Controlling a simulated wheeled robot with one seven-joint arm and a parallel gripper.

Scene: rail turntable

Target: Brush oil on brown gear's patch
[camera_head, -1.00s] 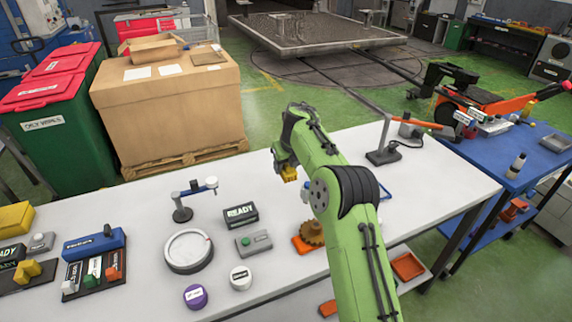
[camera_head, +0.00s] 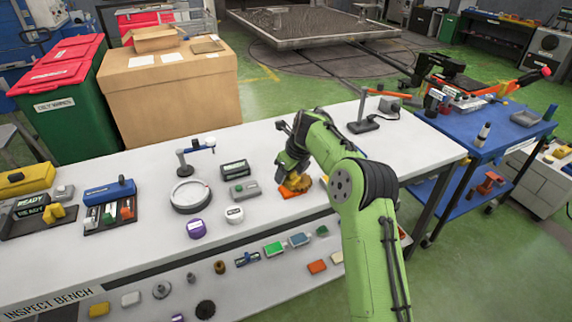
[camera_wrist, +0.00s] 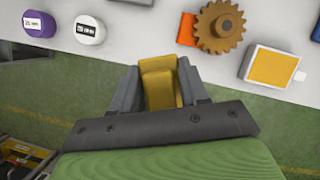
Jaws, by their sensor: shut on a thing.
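The brown gear (camera_wrist: 219,27) lies on the white bench, over an orange piece (camera_wrist: 187,29), at the top of the wrist view. It also shows partly hidden by my gripper in the head view (camera_head: 301,183). My gripper (camera_wrist: 160,78) is shut on a yellow block-like piece (camera_wrist: 158,88), perhaps the brush handle; no bristles show. In the wrist view the gripper is below and left of the gear, apart from it. A yellow pad in a white frame (camera_wrist: 274,67) lies right of the gear. I cannot make out an oil patch on the gear.
A purple-sided round cap (camera_wrist: 39,24) and a white cap (camera_wrist: 90,29) stand left of the gear. A round dish (camera_head: 190,197) and a grey button box (camera_head: 243,190) are on the bench. A lamp-like stand (camera_head: 363,124) is at the back right.

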